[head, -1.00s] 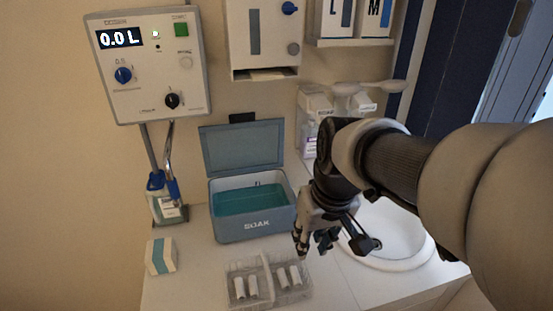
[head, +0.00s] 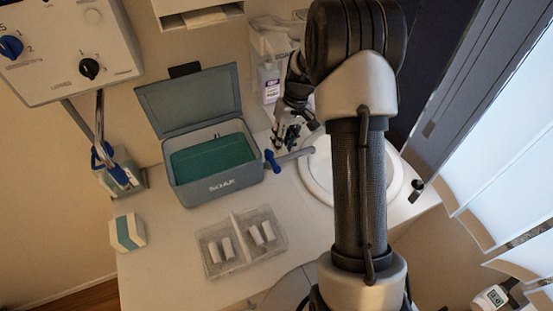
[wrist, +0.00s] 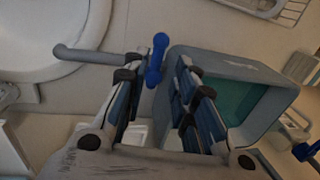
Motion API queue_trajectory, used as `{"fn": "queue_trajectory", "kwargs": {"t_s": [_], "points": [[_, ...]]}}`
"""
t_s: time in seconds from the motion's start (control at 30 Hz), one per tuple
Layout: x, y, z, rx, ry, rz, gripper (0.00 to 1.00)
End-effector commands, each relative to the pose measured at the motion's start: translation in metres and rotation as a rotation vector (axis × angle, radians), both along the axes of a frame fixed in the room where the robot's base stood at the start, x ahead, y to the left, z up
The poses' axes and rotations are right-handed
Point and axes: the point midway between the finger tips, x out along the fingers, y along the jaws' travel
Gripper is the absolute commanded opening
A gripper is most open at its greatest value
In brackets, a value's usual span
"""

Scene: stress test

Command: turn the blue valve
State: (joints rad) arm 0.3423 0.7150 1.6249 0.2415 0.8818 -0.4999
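A blue valve handle (head: 272,161) sits at the end of a grey pipe (head: 296,155) that reaches over the sink's left rim. In the wrist view the blue valve handle (wrist: 157,58) is upright in the picture, with the grey pipe (wrist: 95,57) running left from it. My gripper (head: 288,136) is just behind the handle in the head view. In the wrist view my gripper (wrist: 166,68) is open, with the handle in the gap between its fingertips, nearer the left finger. Whether it touches the handle I cannot tell.
The open grey-blue soak box (head: 215,188) stands close left of the handle. A clear rack (head: 240,248) with white cylinders lies in front. The white sink (head: 318,180) is at the right. A wall panel has a blue knob (head: 11,46) and a black knob (head: 89,69).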

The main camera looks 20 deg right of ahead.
Motion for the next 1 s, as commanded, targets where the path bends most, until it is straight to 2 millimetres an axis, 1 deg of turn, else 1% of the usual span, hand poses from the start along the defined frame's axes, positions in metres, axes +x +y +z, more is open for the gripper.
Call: {"fn": "queue_trajectory", "kwargs": {"t_s": [0.03,0.3,0.4,0.5,0.63,0.9,0.93,1.0], "points": [[-0.001,0.003,-0.013,0.001,0.005,0.002,0.26],[-0.001,0.013,-0.066,0.001,0.004,0.001,0.26],[-0.001,0.016,-0.080,0.000,0.003,0.001,0.26],[-0.001,0.018,-0.091,0.000,0.003,0.001,0.26],[0.000,0.020,-0.097,0.000,0.001,0.000,0.26],[0.000,0.020,-0.098,0.000,0.000,0.000,0.26],[0.000,0.020,-0.098,0.000,0.000,0.000,0.25],[0.000,0.020,-0.098,0.000,0.001,0.000,0.20]]}}
